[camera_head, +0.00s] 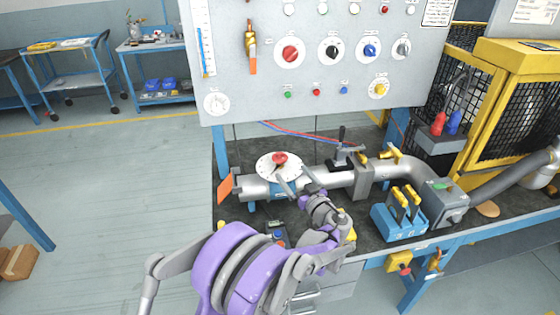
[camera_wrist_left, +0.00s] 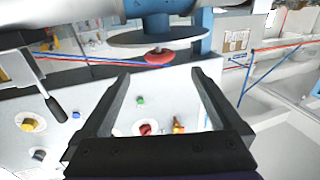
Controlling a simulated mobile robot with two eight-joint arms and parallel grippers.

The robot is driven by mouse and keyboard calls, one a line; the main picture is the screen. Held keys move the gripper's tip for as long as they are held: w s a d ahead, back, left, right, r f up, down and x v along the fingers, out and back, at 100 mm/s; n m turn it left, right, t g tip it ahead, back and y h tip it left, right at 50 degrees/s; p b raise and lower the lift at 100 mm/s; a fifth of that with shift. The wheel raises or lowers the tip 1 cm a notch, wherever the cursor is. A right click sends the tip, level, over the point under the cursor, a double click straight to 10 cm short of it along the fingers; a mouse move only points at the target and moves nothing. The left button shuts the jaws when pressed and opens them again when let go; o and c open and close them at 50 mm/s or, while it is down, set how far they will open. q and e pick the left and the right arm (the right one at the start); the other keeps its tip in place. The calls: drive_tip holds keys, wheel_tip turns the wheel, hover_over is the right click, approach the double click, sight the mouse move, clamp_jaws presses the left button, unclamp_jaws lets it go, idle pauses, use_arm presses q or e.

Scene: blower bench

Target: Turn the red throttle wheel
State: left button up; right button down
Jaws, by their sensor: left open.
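The red throttle wheel (camera_head: 279,158) is a small red wheel at the middle of a pale round dial plate (camera_head: 264,167) on top of the silver pipe. In the left wrist view the picture is upside down, and the red wheel (camera_wrist_left: 159,58) shows just beyond the fingertips, below the plate's grey disc. My left gripper (camera_head: 289,184) is on the near side of the wheel, apart from it as far as I can tell. In the left wrist view its two dark fingers (camera_wrist_left: 160,76) are spread with nothing between them. My right gripper is not in view.
The silver pipe (camera_head: 336,180) runs across the dark bench top. A black-handled lever (camera_head: 341,138) and yellow handles (camera_head: 390,153) stand right of the wheel. A blue block with yellow levers (camera_head: 384,222) is nearer right. The knob panel (camera_head: 315,97) rises behind. An orange flap (camera_head: 226,188) hangs left.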

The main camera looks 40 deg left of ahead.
sight(280, 156)
use_arm(q)
drive_tip(key=p+x, duration=0.1)
drive_tip(key=x, duration=0.9)
drive_tip(key=shift+w+a, duration=0.1)
drive_tip(key=shift+w, duration=0.05)
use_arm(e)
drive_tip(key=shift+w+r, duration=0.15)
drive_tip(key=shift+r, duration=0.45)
use_arm(q)
drive_tip(key=c, duration=1.4)
drive_tip(key=shift+n+g, duration=0.3)
drive_tip(key=shift+g, duration=0.1)
